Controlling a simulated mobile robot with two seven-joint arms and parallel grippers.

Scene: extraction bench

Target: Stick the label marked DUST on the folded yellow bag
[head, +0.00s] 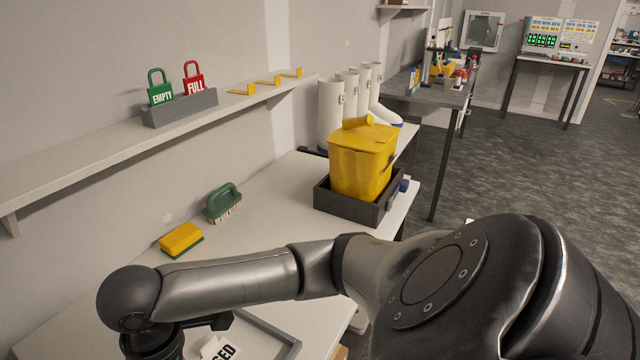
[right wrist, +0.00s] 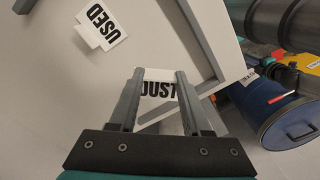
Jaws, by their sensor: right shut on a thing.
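The white label marked DUST (right wrist: 158,90) is between the fingers of my right gripper (right wrist: 160,76) in the right wrist view. The gripper is shut on it, and the fingers cover the label's sides. In the head view my right arm reaches across to the lower left, and its jaws are out of frame. The yellow bag (head: 362,165) stands upright in a dark tray (head: 345,204) on the bench, with its top closed over and a yellow roll on it. The held label is well apart from the bag. My left gripper is not in view.
A USED label (right wrist: 102,24) lies in a grey-rimmed tray (right wrist: 200,40). A green brush (head: 222,204) and yellow sponge (head: 181,240) sit on the bench (head: 275,205). EMPTY (head: 160,90) and FULL (head: 194,80) tags stand on the wall shelf. A blue drum (right wrist: 290,118) is at right.

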